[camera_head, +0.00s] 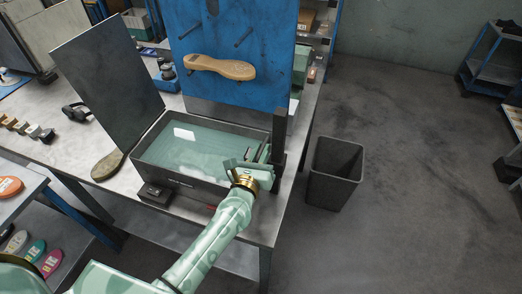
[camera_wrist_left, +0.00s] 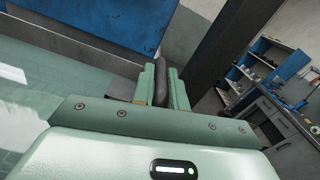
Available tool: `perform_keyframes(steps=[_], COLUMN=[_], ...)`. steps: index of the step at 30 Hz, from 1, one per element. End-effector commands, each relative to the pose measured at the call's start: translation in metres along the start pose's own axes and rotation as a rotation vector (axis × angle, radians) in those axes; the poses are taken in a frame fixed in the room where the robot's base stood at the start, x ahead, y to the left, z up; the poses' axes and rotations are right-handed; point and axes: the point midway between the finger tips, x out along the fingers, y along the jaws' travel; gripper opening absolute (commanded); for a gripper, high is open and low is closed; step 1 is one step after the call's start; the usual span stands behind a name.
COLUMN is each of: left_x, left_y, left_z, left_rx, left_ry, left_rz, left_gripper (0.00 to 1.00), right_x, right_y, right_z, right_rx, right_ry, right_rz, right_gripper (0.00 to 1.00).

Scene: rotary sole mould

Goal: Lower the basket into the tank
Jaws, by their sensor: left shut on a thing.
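The tank (camera_head: 148,166) is a dark open-topped box on the bench, holding pale green liquid with bright reflections. Its dark lid (camera_head: 108,75) stands open, tilted, at the left. My left gripper (camera_head: 260,155) is at the tank's right end, beside a dark upright post (camera_head: 279,135). In the left wrist view, my left gripper (camera_wrist_left: 160,88) is shut on a dark rounded handle (camera_wrist_left: 159,72). I cannot make out what the handle joins. I cannot pick out a basket in either view. My right gripper is not in view.
A blue board (camera_head: 235,90) with pegs and a tan sole (camera_head: 220,67) stands behind the tank. A dark bin (camera_head: 335,175) stands on the floor right of the bench. Coloured soles lie on a side shelf at left. The floor at right is mostly clear.

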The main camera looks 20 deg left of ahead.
Motion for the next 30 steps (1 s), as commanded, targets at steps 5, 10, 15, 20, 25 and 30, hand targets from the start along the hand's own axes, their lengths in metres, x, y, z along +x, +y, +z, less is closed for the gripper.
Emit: perform_keyframes(steps=[5, 10, 15, 20, 25, 30], left_x=[-0.001, -0.002, -0.001, -0.004, -0.030, -0.077], left_y=[0.000, 0.000, 0.000, 0.000, 0.000, 0.001], left_z=[-0.006, -0.007, -0.005, -0.005, -0.005, -0.006], left_rx=[-0.003, -0.003, -0.002, -0.001, -0.003, -0.001], left_ry=[0.010, 0.013, 0.009, 0.008, 0.010, 0.011], left_rz=[0.000, 0.000, 0.000, 0.000, 0.000, -0.001], left_gripper=[0.00, 0.22, 0.22, 0.22, 0.22, 0.22], right_x=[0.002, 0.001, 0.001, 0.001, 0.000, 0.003], right_y=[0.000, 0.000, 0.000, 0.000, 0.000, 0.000], right_z=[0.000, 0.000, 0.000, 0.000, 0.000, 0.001], right_rx=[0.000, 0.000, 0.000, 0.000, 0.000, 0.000], right_ry=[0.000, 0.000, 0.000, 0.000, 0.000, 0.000], right_rz=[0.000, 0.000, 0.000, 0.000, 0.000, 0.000], right_gripper=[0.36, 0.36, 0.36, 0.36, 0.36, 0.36])
